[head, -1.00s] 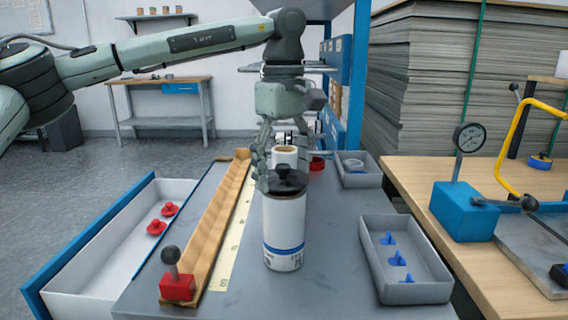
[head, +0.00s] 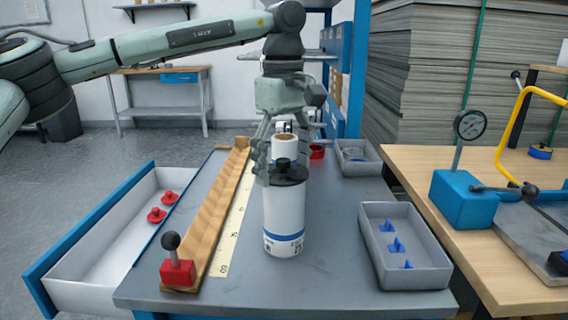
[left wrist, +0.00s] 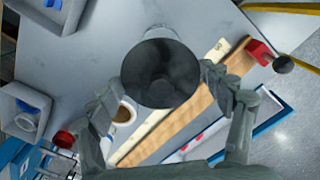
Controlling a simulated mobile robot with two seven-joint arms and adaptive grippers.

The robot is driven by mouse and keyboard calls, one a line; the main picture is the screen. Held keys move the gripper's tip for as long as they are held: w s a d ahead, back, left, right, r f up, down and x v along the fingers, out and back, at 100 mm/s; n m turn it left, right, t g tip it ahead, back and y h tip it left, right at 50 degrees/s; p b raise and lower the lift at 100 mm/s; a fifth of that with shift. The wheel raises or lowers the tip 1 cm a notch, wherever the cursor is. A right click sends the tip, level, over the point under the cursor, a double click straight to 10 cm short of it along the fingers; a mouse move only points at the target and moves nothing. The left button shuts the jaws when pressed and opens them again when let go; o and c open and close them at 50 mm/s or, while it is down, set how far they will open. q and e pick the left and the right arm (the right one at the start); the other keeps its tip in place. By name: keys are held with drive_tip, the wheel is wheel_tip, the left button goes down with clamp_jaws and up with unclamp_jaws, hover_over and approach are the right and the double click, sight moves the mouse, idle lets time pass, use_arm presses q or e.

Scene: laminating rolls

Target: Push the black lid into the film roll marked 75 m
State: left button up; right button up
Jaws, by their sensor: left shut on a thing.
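A white film roll (head: 284,215) with a blue band near its foot stands upright on the grey table; its print is too small to read. My left gripper (head: 278,166) comes down from behind and is shut on the lid. In the left wrist view the lid (left wrist: 160,72) shows as a dark disc between the two fingers (left wrist: 162,82), covering most of the roll below. My right gripper is not in view.
Another pale roll (head: 285,147) stands behind. A wooden rail (head: 213,205) and a red block with a black knob (head: 177,268) are left. Red plugs lie in the white tray (head: 105,258), blue plugs in the grey tray (head: 437,275). A blue gauge press (head: 463,198) stands right.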

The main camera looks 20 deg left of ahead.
use_arm(q)
drive_tip(key=shift+f, duration=0.2)
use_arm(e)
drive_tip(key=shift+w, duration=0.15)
use_arm(q)
drive_tip(key=o, duration=1.1)
drive_tip(key=shift+o, duration=0.2)
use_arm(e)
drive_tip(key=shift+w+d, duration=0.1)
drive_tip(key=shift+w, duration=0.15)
use_arm(q)
drive_tip(key=shift+r, duration=0.1)
drive_tip(key=shift+r, duration=0.15)
wheel_tip(320, 180, up, 12)
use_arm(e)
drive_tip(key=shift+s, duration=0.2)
use_arm(q)
drive_tip(key=shift+f, duration=0.25)
